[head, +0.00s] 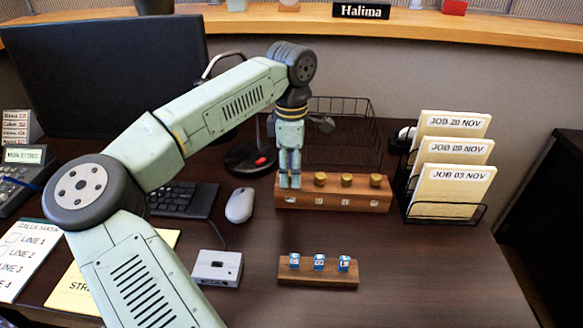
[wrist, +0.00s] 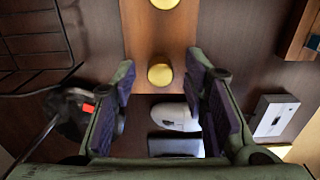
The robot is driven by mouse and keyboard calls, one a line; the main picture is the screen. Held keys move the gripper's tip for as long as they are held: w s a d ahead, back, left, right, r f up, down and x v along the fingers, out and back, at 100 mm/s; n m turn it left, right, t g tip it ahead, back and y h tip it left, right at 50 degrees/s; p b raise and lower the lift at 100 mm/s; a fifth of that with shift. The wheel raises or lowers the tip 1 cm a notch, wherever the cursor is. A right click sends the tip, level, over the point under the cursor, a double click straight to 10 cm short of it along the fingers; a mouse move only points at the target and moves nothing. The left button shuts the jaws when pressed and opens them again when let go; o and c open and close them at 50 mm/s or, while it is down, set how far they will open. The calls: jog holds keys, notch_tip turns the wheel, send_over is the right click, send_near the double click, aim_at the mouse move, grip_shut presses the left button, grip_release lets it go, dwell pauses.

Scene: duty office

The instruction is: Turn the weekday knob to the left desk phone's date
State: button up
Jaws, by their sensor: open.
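The wooden knob block (head: 335,201) stands on the desk with a row of brass knobs and small white windows on its front. Three knobs show in the head view, the rightmost being this brass knob (head: 375,180); my gripper hides the block's left end. My gripper (head: 289,184) points down there. In the wrist view my gripper (wrist: 161,78) is open, with a brass knob (wrist: 160,76) between its fingers and gaps on both sides. The left desk phone (head: 22,180) is at the far left; its lit display (head: 24,154) is too small to read surely.
A wooden stand with blue-and-white blocks (head: 318,274) and a grey box (head: 217,268) lie in front. A mouse (head: 240,205) and keyboard (head: 180,199) are left of the knob block. A wire basket (head: 340,125) stands behind, a job-card rack (head: 444,213) right.

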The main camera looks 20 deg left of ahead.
notch_tip(320, 180, up, 12)
dwell(0.6)
